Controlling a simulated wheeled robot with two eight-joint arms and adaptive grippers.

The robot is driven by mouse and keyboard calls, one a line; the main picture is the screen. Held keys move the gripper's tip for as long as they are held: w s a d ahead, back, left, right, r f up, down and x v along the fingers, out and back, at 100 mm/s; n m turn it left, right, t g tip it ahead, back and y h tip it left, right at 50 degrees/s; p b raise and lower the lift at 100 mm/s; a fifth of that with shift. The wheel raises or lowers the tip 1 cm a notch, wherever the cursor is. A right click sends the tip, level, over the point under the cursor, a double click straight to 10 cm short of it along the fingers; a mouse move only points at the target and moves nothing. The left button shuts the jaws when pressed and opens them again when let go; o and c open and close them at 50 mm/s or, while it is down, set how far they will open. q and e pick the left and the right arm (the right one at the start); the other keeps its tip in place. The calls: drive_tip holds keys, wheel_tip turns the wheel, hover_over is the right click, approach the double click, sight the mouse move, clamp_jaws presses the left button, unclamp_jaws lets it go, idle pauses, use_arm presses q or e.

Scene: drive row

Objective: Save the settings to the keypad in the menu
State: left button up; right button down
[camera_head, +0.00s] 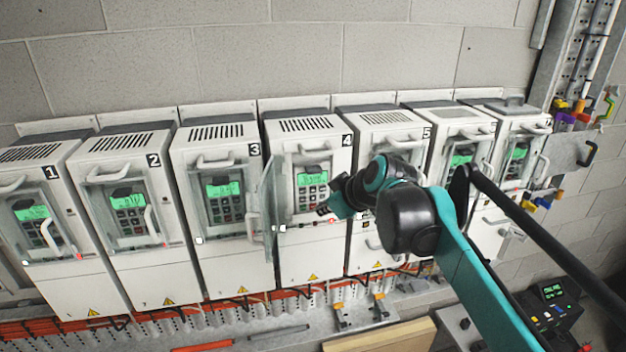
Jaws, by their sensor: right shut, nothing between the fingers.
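Drive 4 (290,130) stands in the middle of a row of white drive cabinets. Its clear cover (269,205) is swung open to the left. Its keypad (309,197) is bare, with a lit green screen (312,180) above dark keys; the screen text is too small to read. My right gripper (324,208) is shut and empty, its tips at the lower right of this keypad. I cannot tell whether they touch a key. My left gripper is not in view.
Other numbered drives, such as drive 3 (215,150) and drive 5 (390,125), flank drive 4, with handles sticking out. A slotted metal rail with orange wiring (60,333) runs below. A box with a small green display (552,291) is at the lower right.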

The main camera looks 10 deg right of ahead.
drive_tip(key=s+d+m, duration=0.1)
drive_tip(key=m, duration=0.5)
drive_tip(key=s+m+b, duration=0.1)
drive_tip(key=m, duration=0.5)
drive_tip(key=s+d+m+y, duration=0.1)
drive_tip(key=m, duration=0.5)
drive_tip(key=shift+s+d, duration=0.35)
approach(318, 197)
wheel_tip(318, 197, down, 3)
drive_tip(key=a, duration=0.2)
drive_tip(key=shift+w+d+f+b, duration=0.1)
drive_tip(key=shift+w+b, duration=0.1)
drive_tip(key=shift+w, duration=0.35)
drive_tip(key=shift+w+d+b, duration=0.1)
drive_tip(key=shift+w+b, duration=0.05)
drive_tip(key=shift+w, duration=0.45)
drive_tip(key=shift+w, duration=0.1)
drive_tip(key=shift+w, duration=0.3)
